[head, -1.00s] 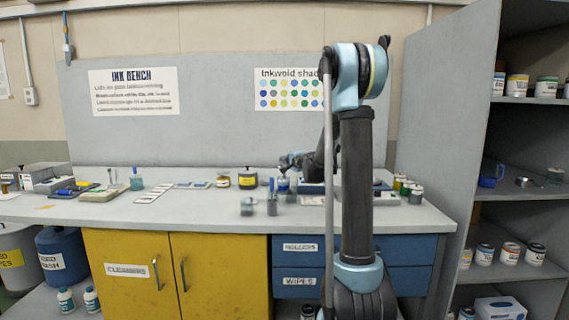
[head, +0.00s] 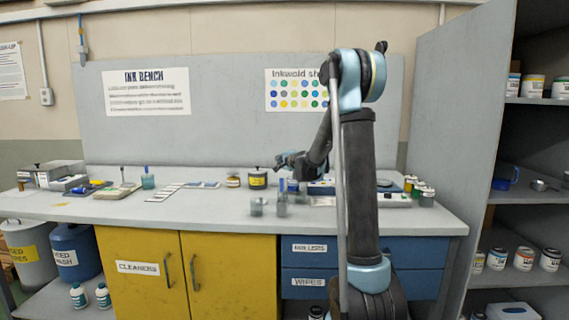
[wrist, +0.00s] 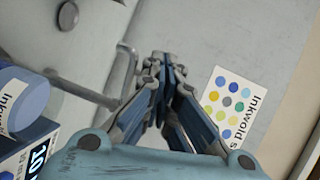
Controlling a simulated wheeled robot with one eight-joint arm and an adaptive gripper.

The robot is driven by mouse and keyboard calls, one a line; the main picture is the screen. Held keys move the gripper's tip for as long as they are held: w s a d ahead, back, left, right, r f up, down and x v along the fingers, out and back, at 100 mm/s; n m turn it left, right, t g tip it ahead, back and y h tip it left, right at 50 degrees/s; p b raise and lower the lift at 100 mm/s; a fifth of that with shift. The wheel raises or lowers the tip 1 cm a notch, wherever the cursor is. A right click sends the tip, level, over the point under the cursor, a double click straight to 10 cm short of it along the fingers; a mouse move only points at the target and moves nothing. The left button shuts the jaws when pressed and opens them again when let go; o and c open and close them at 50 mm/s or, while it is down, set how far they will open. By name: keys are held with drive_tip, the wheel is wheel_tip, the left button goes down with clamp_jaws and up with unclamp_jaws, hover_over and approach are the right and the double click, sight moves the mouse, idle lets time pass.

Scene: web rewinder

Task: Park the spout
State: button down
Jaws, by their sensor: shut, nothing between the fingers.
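My gripper (head: 283,160) is above the back of the ink bench, left of my upright arm. In the wrist view its fingers (wrist: 168,65) are together and empty. A grey bent tube (wrist: 128,62), which may be the spout, runs to the left of the fingers, apart from them in the picture. I cannot make out its mounting or its outlet. In the head view I cannot pick out the spout; my arm covers part of that area.
More jars (head: 426,196) are at right, beside a tall shelf (head: 455,120). A colour chart (head: 290,90) hangs behind.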

drive_tip(key=shift+w+a, duration=0.8)
drive_tip(key=shift+w, duration=0.1)
drive_tip(key=s+a+r, duration=0.2)
drive_tip(key=s+a, duration=0.5)
drive_tip(key=s, duration=0.3)
drive_tip(key=shift+s, duration=0.3)
idle(0.5)
